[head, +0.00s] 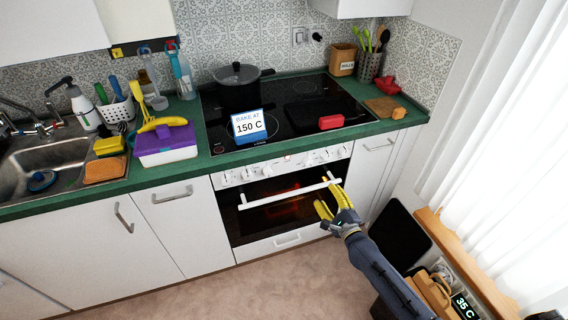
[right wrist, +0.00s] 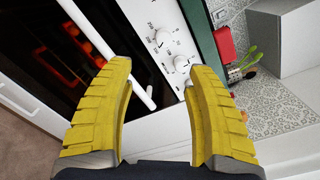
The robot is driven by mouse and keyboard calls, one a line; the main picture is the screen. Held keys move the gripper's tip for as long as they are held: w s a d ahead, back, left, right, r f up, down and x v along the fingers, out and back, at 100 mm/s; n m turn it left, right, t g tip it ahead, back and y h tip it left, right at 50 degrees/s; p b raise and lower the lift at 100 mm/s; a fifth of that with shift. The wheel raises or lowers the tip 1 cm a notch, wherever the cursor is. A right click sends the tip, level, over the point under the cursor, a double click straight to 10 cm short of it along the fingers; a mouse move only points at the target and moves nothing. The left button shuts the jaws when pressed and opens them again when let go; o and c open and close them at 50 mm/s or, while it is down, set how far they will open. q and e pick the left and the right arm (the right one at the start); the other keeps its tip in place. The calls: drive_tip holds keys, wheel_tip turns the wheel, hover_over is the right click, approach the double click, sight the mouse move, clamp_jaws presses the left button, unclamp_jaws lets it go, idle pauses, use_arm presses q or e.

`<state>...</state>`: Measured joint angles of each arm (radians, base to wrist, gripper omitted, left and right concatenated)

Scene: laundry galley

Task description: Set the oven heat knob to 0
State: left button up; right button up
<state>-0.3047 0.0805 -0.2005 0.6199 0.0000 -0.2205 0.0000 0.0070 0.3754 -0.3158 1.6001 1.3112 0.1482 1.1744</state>
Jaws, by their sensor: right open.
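The oven (head: 285,212) has a glass door with an orange glow inside. Above its white handle bar, a white control panel (head: 283,167) carries a row of small white knobs. In the right wrist view two knobs show, an upper one (right wrist: 161,38) and a lower one (right wrist: 182,63) near the panel's end. Their markings are too small to read, and I cannot tell which is the heat knob. My right gripper (head: 329,193), with yellow fingers, is open and empty in front of the handle's right end. In the right wrist view its fingers (right wrist: 160,68) stand apart below the knobs.
The white door handle (head: 285,192) juts out beside my right gripper. A "BAKE AT 150 C" card (head: 249,126), a black pot (head: 240,90) and a red item (head: 331,122) are on the cooktop. A purple-lidded box (head: 166,145) is at left. The floor in front is clear.

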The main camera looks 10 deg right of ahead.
drive_tip(key=m, duration=0.3)
approach(310, 164)
drive_tip(key=w, duration=0.3)
drive_tip(key=w+a, duration=0.1)
drive_tip(key=w, duration=0.2)
drive_tip(key=w+a, duration=0.1)
drive_tip(key=w, duration=0.2)
drive_tip(key=shift+w, duration=0.4)
drive_tip(key=shift+c, duration=0.3)
clamp_jaws()
